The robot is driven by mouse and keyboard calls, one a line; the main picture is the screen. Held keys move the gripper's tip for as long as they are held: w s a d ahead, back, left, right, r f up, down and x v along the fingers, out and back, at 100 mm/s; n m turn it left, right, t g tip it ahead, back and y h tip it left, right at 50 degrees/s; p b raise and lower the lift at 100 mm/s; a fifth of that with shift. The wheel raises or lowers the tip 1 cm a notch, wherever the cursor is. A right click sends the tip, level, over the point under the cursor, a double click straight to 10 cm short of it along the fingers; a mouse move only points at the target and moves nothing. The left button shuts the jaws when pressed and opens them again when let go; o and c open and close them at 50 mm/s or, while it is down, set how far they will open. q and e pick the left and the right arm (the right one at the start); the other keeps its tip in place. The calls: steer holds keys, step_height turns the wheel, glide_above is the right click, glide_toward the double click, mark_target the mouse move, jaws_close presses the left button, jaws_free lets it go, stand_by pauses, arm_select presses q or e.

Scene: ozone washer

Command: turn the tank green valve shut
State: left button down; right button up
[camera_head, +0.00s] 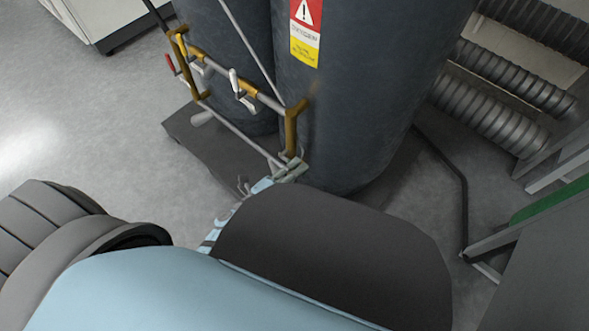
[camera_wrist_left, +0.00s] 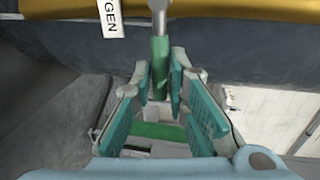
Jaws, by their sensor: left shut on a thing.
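In the left wrist view the green valve handle (camera_wrist_left: 159,68) hangs from a pale round pivot, below a brass pipe (camera_wrist_left: 60,8). My left gripper (camera_wrist_left: 161,75) has its teal-padded fingers on either side of this handle and is shut on it. In the head view my left gripper (camera_head: 290,170) is at the lower end of the brass pipework (camera_head: 292,128), in front of the dark tank (camera_head: 365,110). The green handle cannot be made out there. My right gripper is not in view.
A red-handled valve (camera_head: 170,64) and white-handled valves (camera_head: 234,82) sit on the pipework to the left. Ribbed ducts (camera_head: 490,115) and a frame with a green panel (camera_head: 550,200) stand at the right. The floor (camera_head: 90,120) at left is clear.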

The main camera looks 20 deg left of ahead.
arm_select(q)
steer(key=c, duration=1.6)
jaws_free()
steer(key=shift+o, duration=0.2)
steer(key=v, duration=1.2)
